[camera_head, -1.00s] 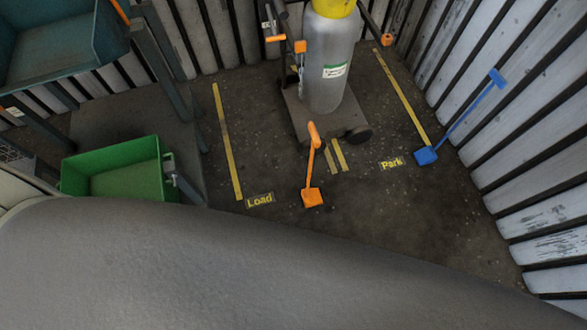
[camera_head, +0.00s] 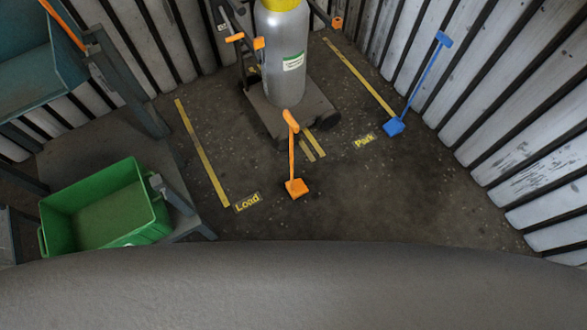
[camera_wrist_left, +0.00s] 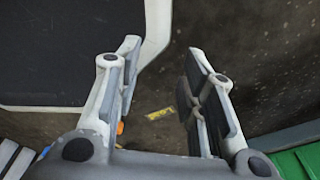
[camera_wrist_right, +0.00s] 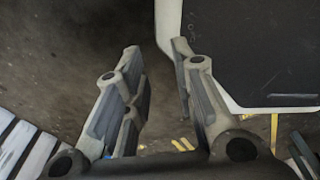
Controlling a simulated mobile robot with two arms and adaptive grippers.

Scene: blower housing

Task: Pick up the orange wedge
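The orange wedge (camera_head: 297,188) stands on the dark floor in the middle of the head view, with a thin orange rod rising from it to an orange handle (camera_head: 291,121). It is in front of the trolley with the grey cylinder. My left gripper (camera_wrist_left: 160,62) is open and empty in the left wrist view; a small orange bit shows behind its left finger. My right gripper (camera_wrist_right: 158,62) is open and empty in the right wrist view. Neither gripper shows in the head view, so their distance from the wedge cannot be told.
A grey cylinder (camera_head: 284,60) stands on a trolley (camera_head: 302,108) behind the wedge. A blue wedge (camera_head: 395,127) with a rod is at the right by the wall. A green bin (camera_head: 105,210) stands at the left. Floor labels read Load (camera_head: 247,203) and Park (camera_head: 365,141). Open floor lies around the wedge.

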